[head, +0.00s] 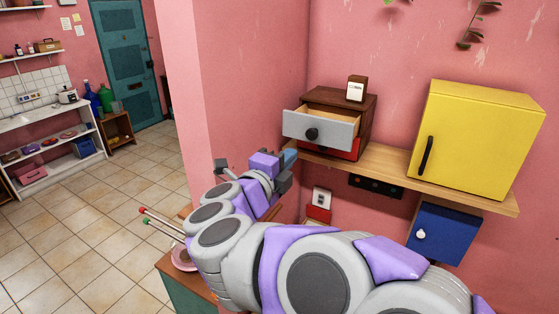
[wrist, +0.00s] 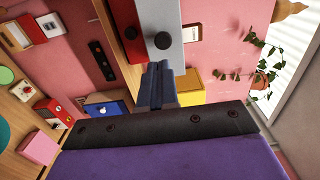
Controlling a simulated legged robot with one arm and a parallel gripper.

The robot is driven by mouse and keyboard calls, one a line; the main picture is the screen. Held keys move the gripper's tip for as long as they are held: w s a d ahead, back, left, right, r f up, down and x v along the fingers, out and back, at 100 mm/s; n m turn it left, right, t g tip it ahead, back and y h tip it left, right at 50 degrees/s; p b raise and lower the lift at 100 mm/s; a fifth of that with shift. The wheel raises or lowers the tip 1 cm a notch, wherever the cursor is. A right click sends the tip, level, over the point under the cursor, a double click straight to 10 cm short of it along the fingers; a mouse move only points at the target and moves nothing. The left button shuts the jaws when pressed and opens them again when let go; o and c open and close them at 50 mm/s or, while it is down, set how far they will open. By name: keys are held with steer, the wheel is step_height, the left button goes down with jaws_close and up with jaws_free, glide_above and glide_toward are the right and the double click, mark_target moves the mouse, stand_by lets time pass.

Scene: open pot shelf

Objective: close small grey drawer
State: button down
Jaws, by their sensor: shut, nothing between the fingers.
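The small grey drawer (head: 318,131) with a round dark knob sticks out, open, from a small dark-wood cabinet (head: 368,118) on the wall shelf. A red drawer (head: 347,150) below it is set further back. My gripper (head: 290,156) is shut and empty, with its bluish fingertips low and left of the grey drawer's front. In the wrist view, turned sideways, the shut fingers (wrist: 160,80) point at the grey drawer front (wrist: 160,14) near its knob. Whether they touch it I cannot tell.
The wooden shelf (head: 455,188) also bears a yellow cabinet (head: 475,135) to the right. A small clock-like block (head: 356,89) stands on the wooden cabinet. A blue cabinet (head: 445,234) hangs below the shelf. Open floor (head: 110,215) lies left.

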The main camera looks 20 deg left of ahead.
steer(key=p, duration=0.1)
glide_toward(318, 130)
steer(key=w, duration=0.2)
steer(key=shift+w+a+f, duration=0.25)
steer(key=shift+w+f, duration=0.1)
steer(key=shift+w, duration=0.7)
steer(key=w, duration=0.3)
steer(key=w+p, duration=0.1)
steer(key=w, duration=0.2)
steer(key=w+p, duration=0.1)
steer(key=w, duration=0.2)
steer(key=shift+w+d, duration=0.35)
steer(key=shift+d, duration=0.05)
steer(key=shift+r, duration=0.15)
steer(key=shift+d, duration=0.15)
